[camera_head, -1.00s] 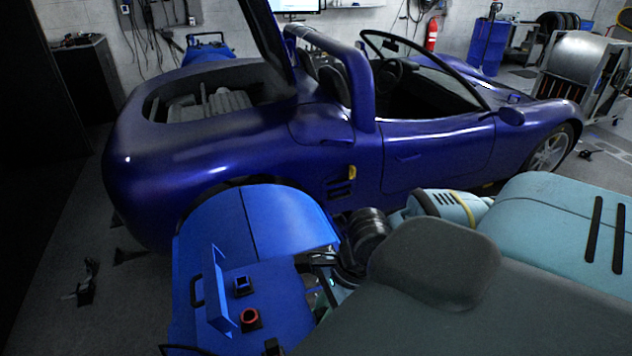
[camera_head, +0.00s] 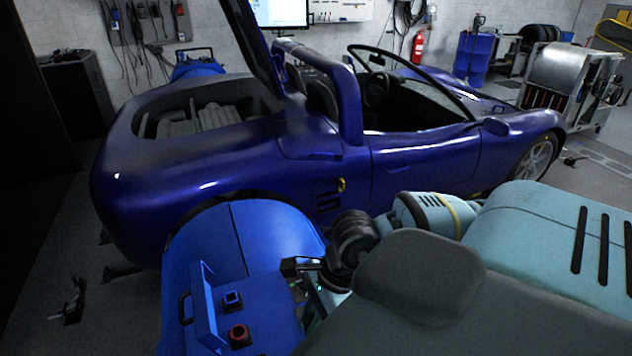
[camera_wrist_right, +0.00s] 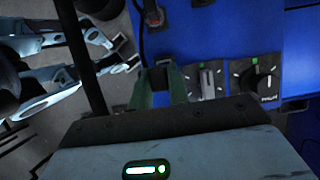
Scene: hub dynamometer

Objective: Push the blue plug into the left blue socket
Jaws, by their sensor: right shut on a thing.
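My right gripper (camera_head: 302,267) is at the right edge of the blue machine housing (camera_head: 262,240), right of its sockets. A square blue-rimmed socket (camera_head: 232,299) sits on the housing's panel. A round red socket (camera_head: 239,335) lies just in front of it. The gripper is apart from both. My left gripper is out of view.
A raised blue flap (camera_head: 206,310) stands left of the sockets. Two dark knobs (camera_wrist_right: 208,82) (camera_wrist_right: 263,80) are on the panel right of my fingers. A dark blue car (camera_head: 240,160) stands behind the housing.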

